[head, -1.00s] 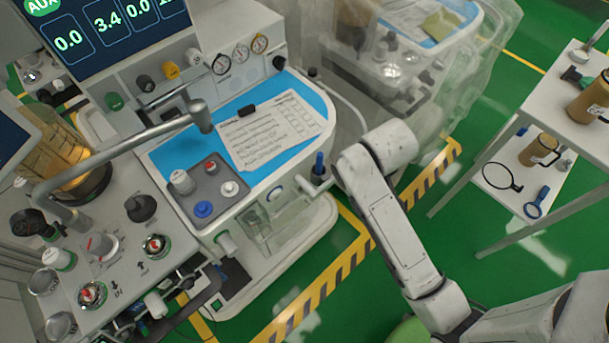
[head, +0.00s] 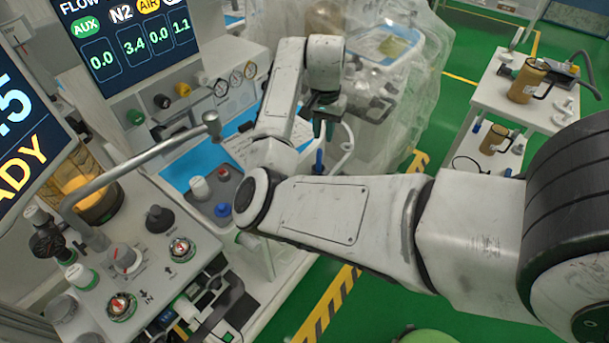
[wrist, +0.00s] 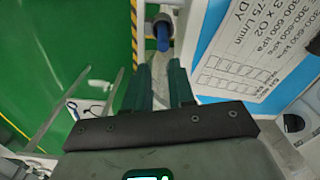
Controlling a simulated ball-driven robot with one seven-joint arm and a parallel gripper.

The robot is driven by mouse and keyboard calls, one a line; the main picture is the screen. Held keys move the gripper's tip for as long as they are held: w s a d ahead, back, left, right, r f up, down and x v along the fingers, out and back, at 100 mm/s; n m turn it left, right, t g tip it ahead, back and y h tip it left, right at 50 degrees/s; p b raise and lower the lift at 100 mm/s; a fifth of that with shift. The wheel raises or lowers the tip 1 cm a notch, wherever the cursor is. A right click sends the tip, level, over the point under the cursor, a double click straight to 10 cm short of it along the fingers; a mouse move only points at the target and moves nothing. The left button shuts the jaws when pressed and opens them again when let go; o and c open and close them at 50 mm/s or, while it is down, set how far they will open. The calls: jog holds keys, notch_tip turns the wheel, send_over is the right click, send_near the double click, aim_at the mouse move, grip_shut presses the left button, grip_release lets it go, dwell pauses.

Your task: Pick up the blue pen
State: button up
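The blue pen (head: 319,161) stands upright at the right edge of the anaesthesia cart, below my gripper in the head view. In the wrist view the blue pen (wrist: 162,38) shows just beyond the fingertips, nearly in line with the gap between them, beside a pale holder. My gripper (head: 324,129) points down above the pen. In the wrist view my gripper (wrist: 159,68) has its two green fingers apart, with nothing between them. The pen's lower part is hard to make out in both views.
A blue worktop (wrist: 208,65) with a printed sheet (wrist: 250,55) lies right of the pen. A plastic-covered machine (head: 395,60) stands behind the gripper. A white side table (head: 550,110) with brown jugs is at the right. A metal tube (head: 140,157) arches over the cart's left.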

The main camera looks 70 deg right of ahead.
aim_at(319, 160)
jog(key=shift+w+a, duration=0.3)
jog(key=shift+w+a+f, duration=0.1)
jog(key=shift+f, duration=0.15)
notch_tip(319, 160, down, 10)
jog(key=shift+f+p, duration=0.1)
jog(key=shift+p, duration=0.45)
jog(key=shift+c, duration=0.4)
grip_shut()
